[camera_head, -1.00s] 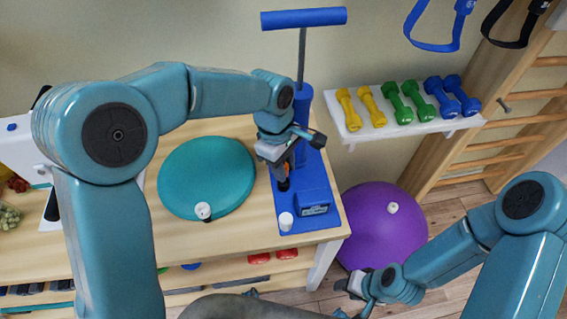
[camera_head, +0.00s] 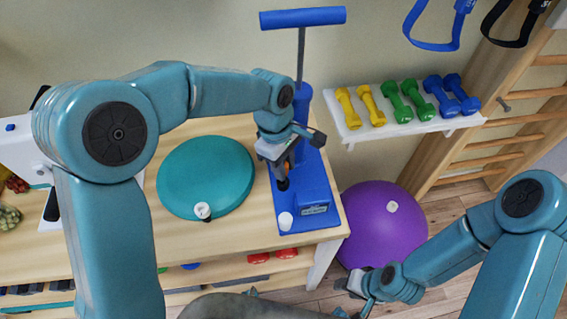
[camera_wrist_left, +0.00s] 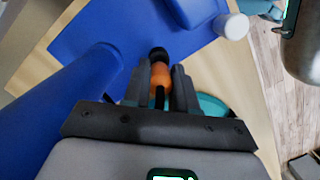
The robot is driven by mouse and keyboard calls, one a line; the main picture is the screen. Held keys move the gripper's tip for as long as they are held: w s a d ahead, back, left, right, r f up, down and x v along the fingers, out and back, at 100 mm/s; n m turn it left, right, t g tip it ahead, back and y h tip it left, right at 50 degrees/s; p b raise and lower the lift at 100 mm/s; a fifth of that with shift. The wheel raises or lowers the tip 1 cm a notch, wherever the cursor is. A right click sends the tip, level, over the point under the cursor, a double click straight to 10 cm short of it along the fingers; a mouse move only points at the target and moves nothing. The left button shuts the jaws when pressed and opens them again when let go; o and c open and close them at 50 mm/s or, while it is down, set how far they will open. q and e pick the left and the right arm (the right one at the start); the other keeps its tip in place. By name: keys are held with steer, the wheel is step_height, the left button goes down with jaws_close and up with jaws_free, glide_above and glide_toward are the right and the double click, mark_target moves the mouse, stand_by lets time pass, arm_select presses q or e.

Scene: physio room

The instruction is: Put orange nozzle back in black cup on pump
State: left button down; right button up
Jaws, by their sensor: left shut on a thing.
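The orange nozzle (camera_wrist_left: 160,76) is between the two fingers of my left gripper (camera_wrist_left: 159,88), which is shut on it. In the head view the nozzle (camera_head: 288,166) is a small orange patch, mostly hidden by the left gripper (camera_head: 285,165). The black cup (camera_wrist_left: 158,54) is at the far end of the nozzle, in line with it; I cannot tell how deep the nozzle sits. In the head view the cup (camera_head: 283,184) is on the base of the blue pump (camera_head: 318,178). My right gripper (camera_head: 358,287) hangs low, away from the pump; its opening is unclear.
A teal balance cushion (camera_head: 205,175) lies left of the pump on the wooden table (camera_head: 240,232). A white cap or small bottle (camera_head: 285,221) stands at the pump base's front corner. A purple ball (camera_head: 385,225) is right of the table. A dumbbell shelf (camera_head: 405,128) hangs behind.

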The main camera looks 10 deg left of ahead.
arm_select(q)
steer(key=shift+f+b, duration=1)
steer(key=shift+f, duration=0.45)
stand_by(0.4)
steer(key=c, duration=0.8)
jaws_free()
steer(key=shift+r, duration=0.1)
steer(key=shift+r+p, duration=2.8)
steer(key=shift+r, duration=0.65)
steer(key=shift+s+f, duration=0.1)
steer(key=shift+s, duration=0.05)
